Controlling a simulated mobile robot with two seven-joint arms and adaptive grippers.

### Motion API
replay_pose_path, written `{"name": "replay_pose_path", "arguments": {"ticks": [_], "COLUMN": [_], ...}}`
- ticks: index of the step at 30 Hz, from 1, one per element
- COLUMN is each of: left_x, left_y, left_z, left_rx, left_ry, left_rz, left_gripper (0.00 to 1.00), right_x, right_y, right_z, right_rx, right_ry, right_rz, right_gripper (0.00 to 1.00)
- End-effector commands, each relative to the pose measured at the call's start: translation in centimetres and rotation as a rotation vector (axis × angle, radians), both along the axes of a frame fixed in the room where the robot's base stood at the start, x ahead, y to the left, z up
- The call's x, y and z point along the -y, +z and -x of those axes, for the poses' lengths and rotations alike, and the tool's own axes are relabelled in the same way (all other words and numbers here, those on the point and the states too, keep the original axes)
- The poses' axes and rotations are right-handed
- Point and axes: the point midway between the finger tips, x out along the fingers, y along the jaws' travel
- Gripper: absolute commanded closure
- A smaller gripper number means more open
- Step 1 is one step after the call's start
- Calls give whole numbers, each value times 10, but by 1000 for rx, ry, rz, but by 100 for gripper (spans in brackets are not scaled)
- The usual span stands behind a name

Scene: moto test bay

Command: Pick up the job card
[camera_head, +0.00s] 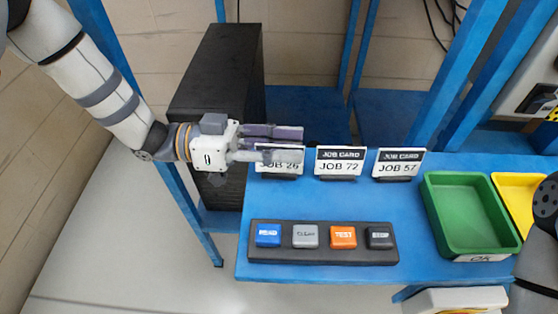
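Three job cards stand upright in a row along the back of the blue bench. The JOB 26 card (279,169) is on the left, partly hidden behind my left gripper's fingers. The JOB 72 card (341,161) is in the middle and the JOB 57 card (399,163) is on the right, each in a dark holder. My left gripper (302,144) points right, its fingers overlapping the top of the JOB 26 card in the view. I cannot tell whether they touch it or how far they are apart. My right gripper is out of view.
A dark strip (323,256) with blue, grey, orange and black buttons lies at the bench front. A green tray (432,215) labelled OK and a yellow tray (507,181) are at the right. Blue posts rise behind the bench. A tall black cabinet (215,75) stands at back left.

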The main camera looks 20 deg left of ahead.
Motion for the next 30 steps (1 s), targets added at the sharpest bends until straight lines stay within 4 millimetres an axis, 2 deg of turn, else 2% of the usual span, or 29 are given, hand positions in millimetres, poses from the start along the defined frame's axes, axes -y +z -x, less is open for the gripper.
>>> {"name": "replay_pose_path", "arguments": {"ticks": [3,9,10,13,25,30], "left_x": [13,14,14,14,14,14], "left_y": [-2,-2,-2,-2,0,19], "left_z": [-2,-3,-3,-3,-3,-3], "left_rx": [-2,-2,-2,-2,-1,3], "left_ry": [-1,1,1,1,1,0], "left_rz": [-1,-1,-1,-1,-1,0], "left_gripper": [72,72,77,100,100,100], "right_x": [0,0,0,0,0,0], "right_y": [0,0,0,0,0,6], "right_z": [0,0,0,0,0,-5], "right_rx": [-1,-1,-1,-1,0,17], "right_ry": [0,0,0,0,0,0], "right_rz": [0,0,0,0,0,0], "right_gripper": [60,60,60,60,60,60]}}
